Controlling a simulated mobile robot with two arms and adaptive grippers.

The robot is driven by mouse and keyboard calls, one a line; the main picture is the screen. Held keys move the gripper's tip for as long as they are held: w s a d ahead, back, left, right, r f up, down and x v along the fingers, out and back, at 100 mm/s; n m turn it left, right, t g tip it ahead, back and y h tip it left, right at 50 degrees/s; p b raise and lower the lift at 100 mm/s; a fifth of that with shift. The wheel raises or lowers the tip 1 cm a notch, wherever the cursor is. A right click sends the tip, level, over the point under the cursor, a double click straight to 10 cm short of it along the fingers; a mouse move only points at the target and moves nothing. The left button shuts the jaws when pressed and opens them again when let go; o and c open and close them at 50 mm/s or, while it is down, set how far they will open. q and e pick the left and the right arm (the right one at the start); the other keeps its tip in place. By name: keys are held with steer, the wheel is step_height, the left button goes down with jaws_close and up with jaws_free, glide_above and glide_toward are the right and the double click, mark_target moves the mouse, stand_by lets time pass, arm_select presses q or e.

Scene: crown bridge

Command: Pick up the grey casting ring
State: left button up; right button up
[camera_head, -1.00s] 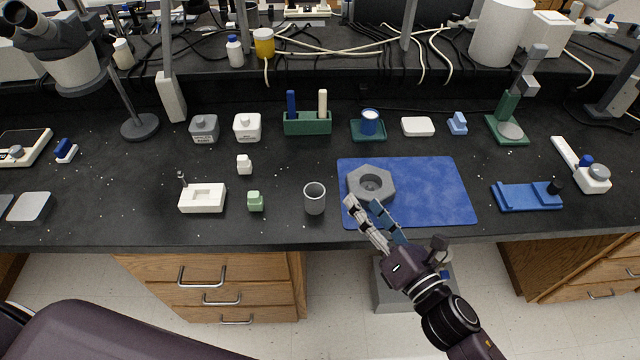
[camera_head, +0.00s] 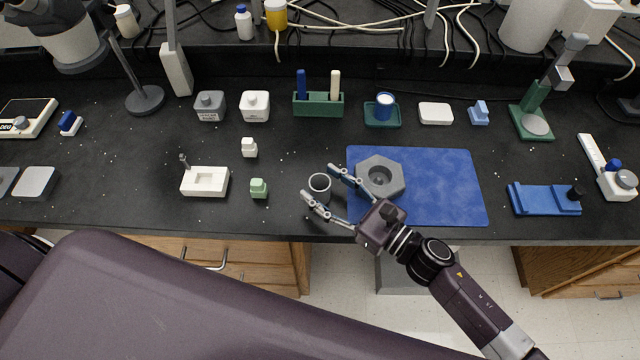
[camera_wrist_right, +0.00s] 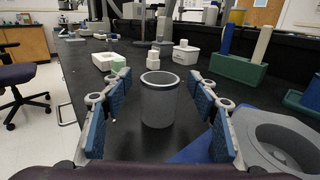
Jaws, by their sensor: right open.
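The grey casting ring (camera_head: 319,187) is a small open cylinder standing upright on the black bench, just left of the blue mat. In the right wrist view the ring (camera_wrist_right: 159,104) stands in the middle, between the two finger pads. My right gripper (camera_head: 317,180) is open, with one finger on the near left side of the ring and the other on its far right side. The fingers look apart from the ring in the wrist view (camera_wrist_right: 158,118). My left gripper is not in view.
A grey hexagonal block (camera_head: 380,178) with a round hollow sits on the blue mat (camera_head: 450,190), close right of the ring. A green jar (camera_head: 258,188) and a white tray (camera_head: 205,181) stand to the left. The bench's front edge is close.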

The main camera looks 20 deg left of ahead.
steer(key=shift+w+a, duration=0.25)
steer(key=shift+a, duration=0.45)
steer(key=c, duration=1.3)
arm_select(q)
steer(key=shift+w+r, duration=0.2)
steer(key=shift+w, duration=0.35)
arm_select(e)
steer(key=shift+r, duration=0.1)
